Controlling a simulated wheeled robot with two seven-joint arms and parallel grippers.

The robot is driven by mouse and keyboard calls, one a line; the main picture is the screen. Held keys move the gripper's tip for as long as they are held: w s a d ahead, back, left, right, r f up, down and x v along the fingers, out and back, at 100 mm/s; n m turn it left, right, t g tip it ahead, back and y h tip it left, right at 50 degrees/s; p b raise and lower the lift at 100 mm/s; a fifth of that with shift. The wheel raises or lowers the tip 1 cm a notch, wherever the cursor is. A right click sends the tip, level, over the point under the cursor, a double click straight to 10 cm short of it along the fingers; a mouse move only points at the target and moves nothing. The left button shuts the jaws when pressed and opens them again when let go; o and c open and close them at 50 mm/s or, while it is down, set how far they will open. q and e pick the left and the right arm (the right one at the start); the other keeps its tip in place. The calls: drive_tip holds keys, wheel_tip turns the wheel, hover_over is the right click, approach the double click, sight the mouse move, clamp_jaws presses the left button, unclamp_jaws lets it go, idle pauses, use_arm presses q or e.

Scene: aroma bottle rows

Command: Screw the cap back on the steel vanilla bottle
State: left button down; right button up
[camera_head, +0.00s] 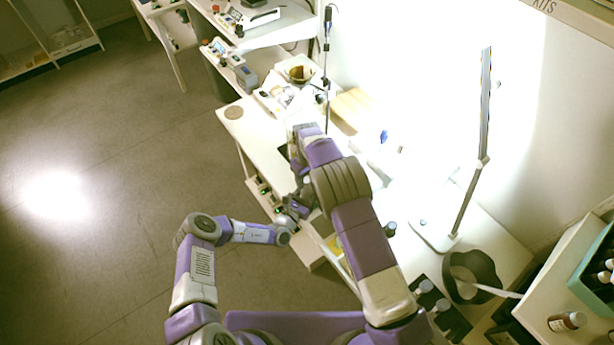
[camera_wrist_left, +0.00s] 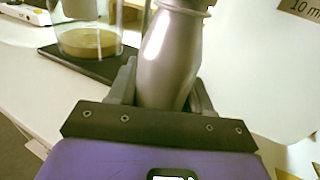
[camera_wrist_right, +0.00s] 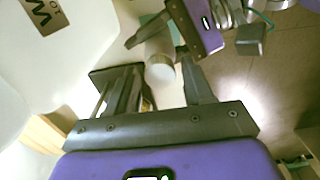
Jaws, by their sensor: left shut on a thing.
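The steel bottle (camera_wrist_left: 170,60) stands between the fingers of my left gripper (camera_wrist_left: 163,95), which is shut on it. Its neck is cut off at the top of the left wrist view, so I cannot tell there whether a cap is on it. My right gripper (camera_wrist_right: 160,65) is open. A pale grey cylinder, its round end towards the camera, shows between its fingertips with gaps on both sides. It looks like the bottle's end, but I cannot tell whether it is the cap. In the head view my arm hides most of both grippers.
A glass jar (camera_wrist_left: 88,30) with brown contents stands on a dark base beside the bottle. The white table (camera_head: 232,127) holds a lamp (camera_head: 470,195) and a bowl (camera_head: 297,70). A dark ring-shaped holder (camera_head: 486,262) and a brown bottle (camera_head: 567,321) are at right.

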clamp_jaws()
drive_tip(key=m, duration=0.5)
drive_tip(key=shift+o, duration=1.6)
unclamp_jaws()
drive_tip(key=shift+r, duration=0.1)
wheel_tip(320, 180, up, 12)
use_arm(q)
drive_tip(key=shift+c, duration=2)
unclamp_jaws()
